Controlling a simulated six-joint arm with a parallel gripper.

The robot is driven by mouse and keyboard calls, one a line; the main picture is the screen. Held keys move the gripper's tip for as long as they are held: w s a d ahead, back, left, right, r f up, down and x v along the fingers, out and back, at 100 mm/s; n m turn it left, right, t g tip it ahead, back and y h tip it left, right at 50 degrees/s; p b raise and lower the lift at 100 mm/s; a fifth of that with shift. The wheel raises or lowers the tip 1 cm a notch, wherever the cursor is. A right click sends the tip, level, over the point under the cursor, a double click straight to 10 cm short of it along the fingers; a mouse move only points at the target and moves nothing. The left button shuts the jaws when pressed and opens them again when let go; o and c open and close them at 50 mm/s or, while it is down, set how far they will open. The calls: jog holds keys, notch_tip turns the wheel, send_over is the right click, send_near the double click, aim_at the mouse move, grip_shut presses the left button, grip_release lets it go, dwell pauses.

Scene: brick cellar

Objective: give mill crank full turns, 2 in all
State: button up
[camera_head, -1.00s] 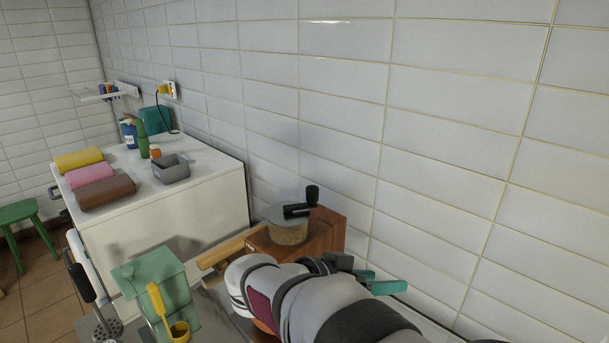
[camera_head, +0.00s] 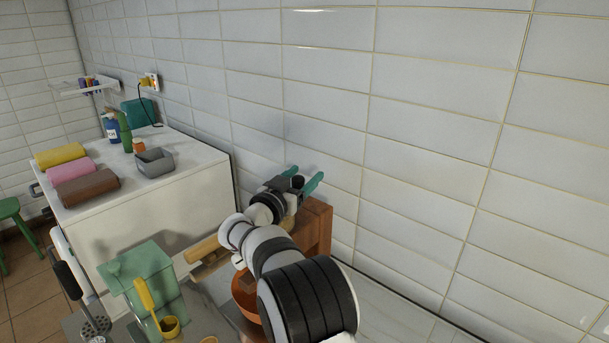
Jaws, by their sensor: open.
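The mill (camera_head: 288,222) stands on a brown wooden box (camera_head: 319,224) by the tiled wall, mostly hidden behind my arm. The dark knob of its crank (camera_head: 298,182) shows between the teal fingers of my gripper (camera_head: 306,174). The gripper is open at the crank, with one finger on each side of the knob in this view. I cannot tell whether either finger touches it. The crank arm itself is hidden by the gripper.
An orange-brown bowl (camera_head: 243,297) is beside my arm. A green canister (camera_head: 146,276) and a yellow ladle (camera_head: 148,300) stand at front left. A wooden rolling pin (camera_head: 203,249) lies near the box. A white cabinet (camera_head: 160,215) with towels stands behind. The counter at right is clear.

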jog(key=shift+w+d, duration=0.2)
jog(key=shift+w, duration=0.15)
grip_shut()
jog(key=shift+s+h, duration=0.1)
jog(key=shift+h, duration=0.2)
jog(key=shift+s+d+r+m+g+h, duration=0.1)
jog(key=shift+s+m+g+h, duration=0.75)
jog(key=shift+m+g+h, duration=0.55)
jog(key=shift+s+d+f+m+g+h, duration=0.15)
jog(key=shift+s+m+g+h, duration=0.95)
jog(key=shift+g, duration=0.55)
jog(key=shift+s+d+r+m+g+h, duration=0.15)
jog(key=shift+s+m+g+h, duration=0.45)
jog(key=shift+m+g+h, duration=0.7)
jog(key=shift+g, duration=0.45)
